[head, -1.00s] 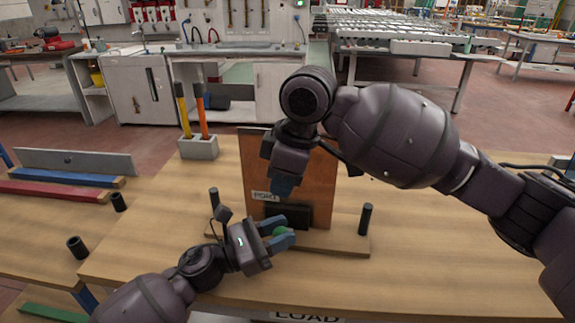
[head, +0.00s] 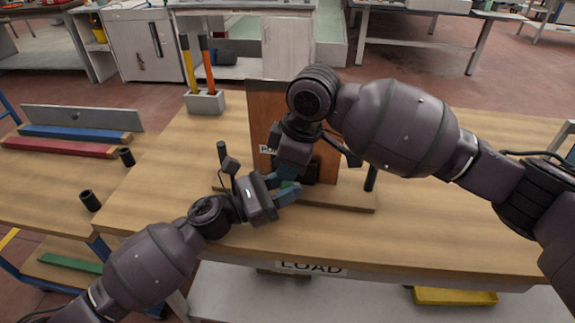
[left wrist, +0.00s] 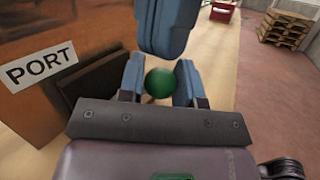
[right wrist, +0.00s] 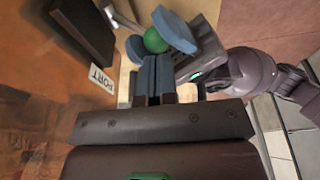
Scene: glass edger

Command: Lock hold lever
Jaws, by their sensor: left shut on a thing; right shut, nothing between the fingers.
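The hold lever's green knob (left wrist: 159,83) sits between the fingers of my left gripper (head: 286,188), which is shut on it. It also shows in the right wrist view (right wrist: 155,41); the lever's arm is mostly hidden. My right gripper (right wrist: 152,65) is shut and empty, its fingertips just beside the knob and my left fingers. In the left wrist view the right fingers (left wrist: 163,25) come in from above; whether they touch the knob I cannot tell. An upright brown panel (head: 265,105) with a PORT label (left wrist: 40,64) and a black block (left wrist: 92,82) stands behind the grippers.
The panel stands on a wooden base (head: 345,197) with black posts (head: 371,178) at its ends. A grey holder (head: 206,102) with yellow and orange handles is behind left. Black cups (head: 90,201) stand at the left.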

